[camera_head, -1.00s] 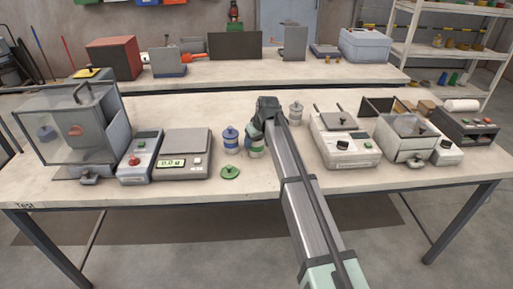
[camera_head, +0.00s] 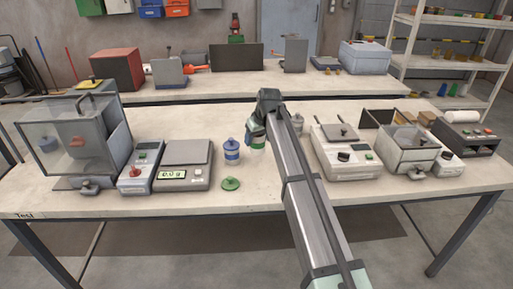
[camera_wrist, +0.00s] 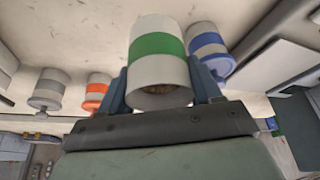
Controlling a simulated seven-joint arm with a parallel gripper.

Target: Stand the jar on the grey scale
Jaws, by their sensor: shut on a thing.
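My gripper (camera_wrist: 160,88) is shut on a white jar with a green band (camera_wrist: 158,45), one finger on each side. The jar has no lid on, and something brown shows inside its mouth. In the head view the jar (camera_head: 257,141) is partly hidden by my gripper (camera_head: 258,128) and is held above the table, right of the blue-banded jar. The grey scale (camera_head: 200,182) stands further left, its pan (camera_head: 186,152) empty and its display reading about 0.0 g.
A blue-banded lidded jar (camera_head: 231,152) and a loose green lid (camera_head: 230,184) lie between scale and gripper. Orange-banded (camera_wrist: 97,92) and grey-banded (camera_wrist: 49,88) jars stand in the wrist view. A control box (camera_head: 140,168) adjoins the scale's left. Machines (camera_head: 345,158) stand right.

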